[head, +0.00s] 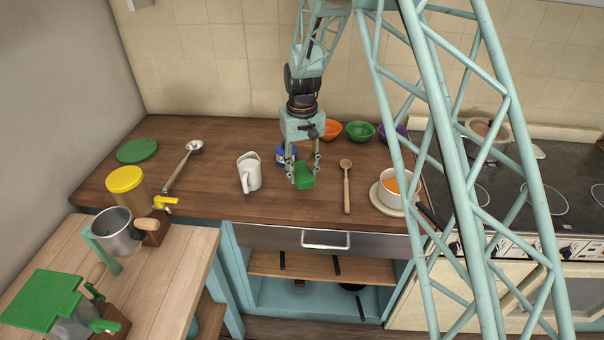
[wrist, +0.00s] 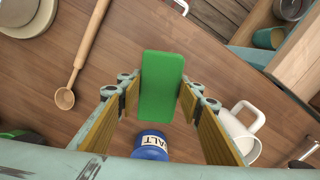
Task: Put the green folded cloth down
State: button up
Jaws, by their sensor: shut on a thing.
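My gripper (head: 304,170) points down and is shut on the cloth. I cannot tell whether the cloth touches the counter or hangs just above it. A blue salt container (wrist: 151,145) is right behind it, partly hidden by my gripper in the head view.
A white jug (head: 249,173) stands left of the cloth, and a wooden spoon (head: 346,188) lies to the right. Bowls, including a green one (head: 360,131), stand behind. A pot (head: 393,193) is at the far right.

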jog(key=b, duration=0.3)
send_over(302, 194)
jog(key=shift+f, duration=2.5)
jog(key=shift+f, duration=0.2)
jog(key=shift+f, duration=0.5)
jog(key=shift+f+b, duration=0.35)
jog(key=shift+b, duration=0.1)
jog(key=o, duration=1.1)
jog(key=shift+r, duration=0.15)
jog(key=shift+r, duration=5.85)
jog(key=shift+c, duration=0.8)
grip_shut()
